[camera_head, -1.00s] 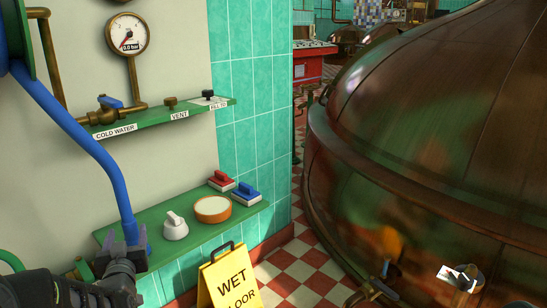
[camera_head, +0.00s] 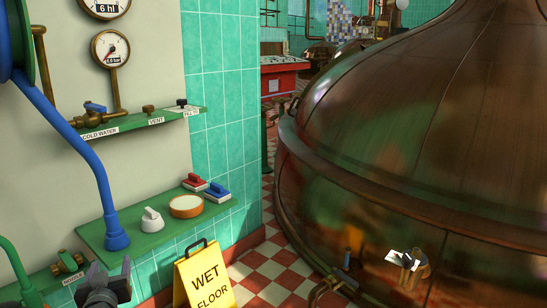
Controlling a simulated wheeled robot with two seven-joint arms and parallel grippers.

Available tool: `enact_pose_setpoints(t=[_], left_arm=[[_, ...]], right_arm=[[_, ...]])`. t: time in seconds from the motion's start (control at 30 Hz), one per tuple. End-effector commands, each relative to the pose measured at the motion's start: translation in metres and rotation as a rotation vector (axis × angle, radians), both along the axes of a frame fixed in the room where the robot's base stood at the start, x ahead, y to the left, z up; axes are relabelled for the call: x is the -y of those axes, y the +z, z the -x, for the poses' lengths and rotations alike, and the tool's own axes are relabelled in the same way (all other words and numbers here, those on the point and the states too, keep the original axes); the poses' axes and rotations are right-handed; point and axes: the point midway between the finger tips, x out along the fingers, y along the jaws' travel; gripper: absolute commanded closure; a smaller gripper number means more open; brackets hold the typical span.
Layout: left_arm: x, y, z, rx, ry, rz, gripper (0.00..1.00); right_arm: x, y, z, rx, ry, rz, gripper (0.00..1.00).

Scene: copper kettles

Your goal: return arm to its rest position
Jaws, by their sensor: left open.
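My left gripper (camera_head: 108,281) is at the lower left, below the lower green shelf (camera_head: 150,240). It is open and nothing shows between its fingers. The blue hose (camera_head: 72,138) hangs from the green reel at the upper left, and its lower end rests on the left part of the shelf, apart from my gripper. My right gripper is not in the frame.
A white knob (camera_head: 151,220), an orange-rimmed round dish (camera_head: 186,206) and red (camera_head: 195,182) and blue (camera_head: 217,193) brushes stand on the shelf. A yellow wet-floor sign (camera_head: 206,277) is just right of my gripper. A large copper kettle (camera_head: 400,130) fills the right.

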Motion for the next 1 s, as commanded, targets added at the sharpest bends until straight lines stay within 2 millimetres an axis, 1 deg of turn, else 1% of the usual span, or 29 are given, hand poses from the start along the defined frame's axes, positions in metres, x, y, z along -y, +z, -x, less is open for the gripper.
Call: enact_pose_setpoints(t=[0.17, 0.2, 0.27, 0.3, 0.37, 0.4, 0.47, 0.5, 0.57, 0.6, 0.67, 0.7, 0.77, 0.8, 0.87, 0.9, 0.97, 1.0], left_arm=[[0.021, -0.032, 0.0, -0.072, -0.039, 0.07, 0.37], [0.028, -0.043, 0.0, -0.096, -0.051, 0.088, 0.37], [0.038, -0.057, 0.001, -0.128, -0.068, 0.114, 0.37], [0.047, -0.07, 0.003, -0.157, -0.081, 0.134, 0.37], [0.059, -0.088, 0.005, -0.199, -0.101, 0.165, 0.37], [0.069, -0.102, 0.008, -0.232, -0.116, 0.187, 0.37], [0.085, -0.123, 0.012, -0.282, -0.138, 0.22, 0.37], [0.099, -0.142, 0.018, -0.328, -0.158, 0.248, 0.37], [0.121, -0.171, 0.028, -0.399, -0.188, 0.29, 0.37], [0.138, -0.192, 0.037, -0.454, -0.209, 0.323, 0.37], [0.167, -0.226, 0.056, -0.548, -0.245, 0.373, 0.37], [0.188, -0.249, 0.072, -0.617, -0.269, 0.408, 0.37], [0.217, -0.279, 0.098, -0.715, -0.303, 0.455, 0.37], [0.235, -0.297, 0.116, -0.779, -0.325, 0.485, 0.37], [0.26, -0.32, 0.144, -0.868, -0.354, 0.524, 0.37], [0.275, -0.333, 0.162, -0.924, -0.372, 0.547, 0.37], [0.295, -0.348, 0.187, -0.995, -0.397, 0.574, 0.37], [0.307, -0.357, 0.204, -1.04, -0.412, 0.59, 0.37]], right_arm=[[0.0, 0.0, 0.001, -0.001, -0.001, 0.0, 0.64], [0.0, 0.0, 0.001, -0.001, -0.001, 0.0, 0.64], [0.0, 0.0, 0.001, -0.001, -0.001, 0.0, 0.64], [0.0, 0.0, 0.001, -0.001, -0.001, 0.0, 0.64], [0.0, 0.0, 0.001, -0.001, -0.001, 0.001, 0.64], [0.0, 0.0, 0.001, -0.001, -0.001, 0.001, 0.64], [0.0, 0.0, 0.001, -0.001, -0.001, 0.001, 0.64], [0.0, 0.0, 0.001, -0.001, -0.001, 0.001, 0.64], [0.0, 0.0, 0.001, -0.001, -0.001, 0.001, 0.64], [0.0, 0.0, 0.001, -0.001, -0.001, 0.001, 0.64], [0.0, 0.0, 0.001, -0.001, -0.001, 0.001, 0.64], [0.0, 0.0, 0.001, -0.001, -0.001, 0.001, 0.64], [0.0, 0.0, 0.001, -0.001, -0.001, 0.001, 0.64], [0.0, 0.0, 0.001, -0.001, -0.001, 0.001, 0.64], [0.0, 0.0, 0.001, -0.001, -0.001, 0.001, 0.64], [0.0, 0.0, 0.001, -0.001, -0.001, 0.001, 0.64], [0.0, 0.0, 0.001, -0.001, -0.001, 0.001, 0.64], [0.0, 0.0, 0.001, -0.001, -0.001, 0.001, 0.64]])
